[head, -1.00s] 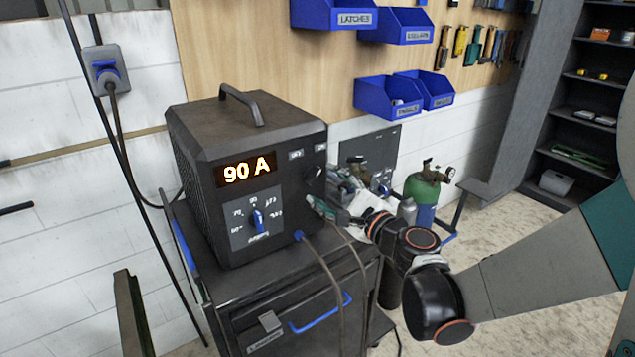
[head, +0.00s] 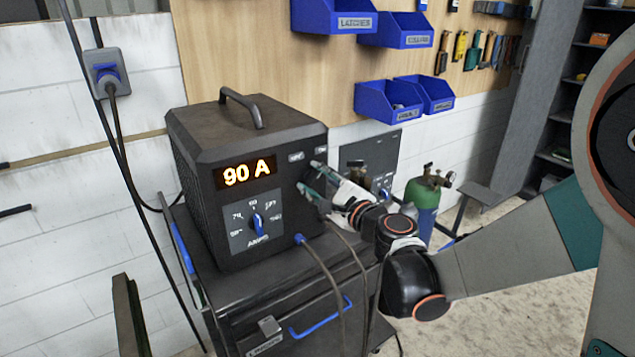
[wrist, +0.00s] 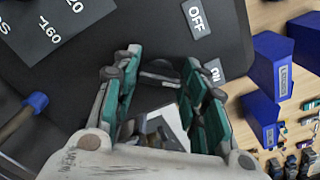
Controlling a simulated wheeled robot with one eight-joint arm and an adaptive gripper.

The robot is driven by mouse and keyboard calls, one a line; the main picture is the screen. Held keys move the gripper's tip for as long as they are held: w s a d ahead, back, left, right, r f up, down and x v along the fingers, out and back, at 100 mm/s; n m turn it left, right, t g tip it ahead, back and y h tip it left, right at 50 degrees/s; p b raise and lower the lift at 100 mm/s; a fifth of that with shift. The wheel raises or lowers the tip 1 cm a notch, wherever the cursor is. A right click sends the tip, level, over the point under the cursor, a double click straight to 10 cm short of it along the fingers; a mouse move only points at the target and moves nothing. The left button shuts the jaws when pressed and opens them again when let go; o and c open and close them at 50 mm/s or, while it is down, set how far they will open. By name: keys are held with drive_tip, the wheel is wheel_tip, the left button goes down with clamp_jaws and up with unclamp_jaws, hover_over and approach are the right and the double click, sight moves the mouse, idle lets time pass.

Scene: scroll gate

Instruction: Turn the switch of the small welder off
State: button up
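The black welder (head: 215,140) stands on a dark cart, its orange display (head: 246,172) lit and reading 90 A. A blue amp knob (head: 258,222) sits below the display. The OFF and ON labels are at the upper right of its front; in the wrist view the OFF label (wrist: 197,18) is clear and upper right of my fingers. My gripper (head: 312,180) is at the welder's front, just below these labels. In the wrist view its fingers (wrist: 162,82) are apart, with a dark rounded switch (wrist: 160,70) between their tips. I cannot tell whether they touch it. In the head view my fingers hide the switch.
A cable with a blue plug (head: 299,239) leaves the welder's front just below my gripper. The cart (head: 235,300) has a blue drawer handle. A grey panel (head: 372,155) and a green gas cylinder (head: 424,192) stand to the right. Blue bins (head: 388,98) hang on the wall.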

drive_tip(key=shift+n, duration=0.3)
drive_tip(key=n, duration=0.3)
drive_tip(key=shift+f+n, duration=0.1)
drive_tip(key=shift+n, duration=0.3)
drive_tip(key=n, duration=0.3)
drive_tip(key=shift+s+f+n+b, duration=0.1)
drive_tip(key=shift+n+b, duration=0.2)
drive_tip(key=shift+b, duration=0.1)
drive_tip(key=n, duration=0.4)
drive_tip(key=shift+f, duration=0.1)
drive_tip(key=shift+n, duration=2)
drive_tip(key=o, duration=1.1)
drive_tip(key=shift+c, duration=0.2)
